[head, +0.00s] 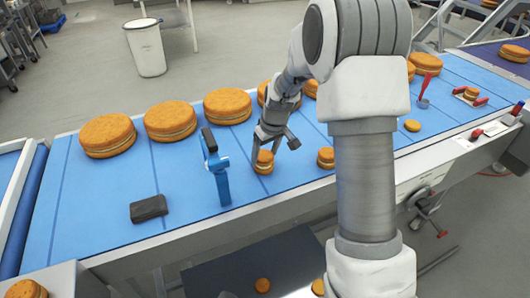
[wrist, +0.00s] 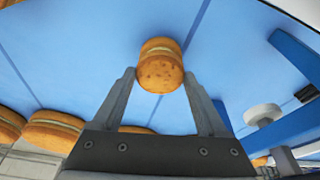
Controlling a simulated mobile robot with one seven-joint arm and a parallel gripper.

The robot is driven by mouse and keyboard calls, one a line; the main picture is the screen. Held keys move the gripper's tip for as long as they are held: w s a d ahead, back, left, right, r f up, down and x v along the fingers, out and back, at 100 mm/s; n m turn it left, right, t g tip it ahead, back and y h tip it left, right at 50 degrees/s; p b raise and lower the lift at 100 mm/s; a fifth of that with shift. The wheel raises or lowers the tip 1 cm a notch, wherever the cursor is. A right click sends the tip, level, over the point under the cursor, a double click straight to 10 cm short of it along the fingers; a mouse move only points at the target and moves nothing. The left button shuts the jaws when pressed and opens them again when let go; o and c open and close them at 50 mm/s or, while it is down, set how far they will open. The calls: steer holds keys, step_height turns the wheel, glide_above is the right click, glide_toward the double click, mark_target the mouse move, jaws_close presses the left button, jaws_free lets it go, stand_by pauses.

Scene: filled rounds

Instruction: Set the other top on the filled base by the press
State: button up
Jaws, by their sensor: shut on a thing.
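My gripper (head: 264,152) is low over the belt, its two fingers shut on the top layer of a small filled round (head: 264,166). In the wrist view the round (wrist: 160,72) sits between the fingertips, with a pale cream line between two orange-brown layers. It appears to rest on the blue belt. A blue upright device (head: 219,172) with a dark head, perhaps the press, stands just to the left. Another small round (head: 326,158) with a pale layer stands to the right. A thin plain round (head: 412,125) lies farther right, beyond my arm.
Large filled rounds (head: 108,137) line the far side of the belt (head: 90,215). A dark block (head: 149,208) lies at the front left. A red-handled tool (head: 425,88) and a small round between red parts (head: 471,93) are at the right. The belt's left front is mostly clear.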

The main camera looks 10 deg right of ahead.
steer(key=shift+f, duration=0.35)
steer(key=o, duration=0.8)
steer(key=shift+r+p, duration=1.7)
steer(key=shift+r, duration=1.8)
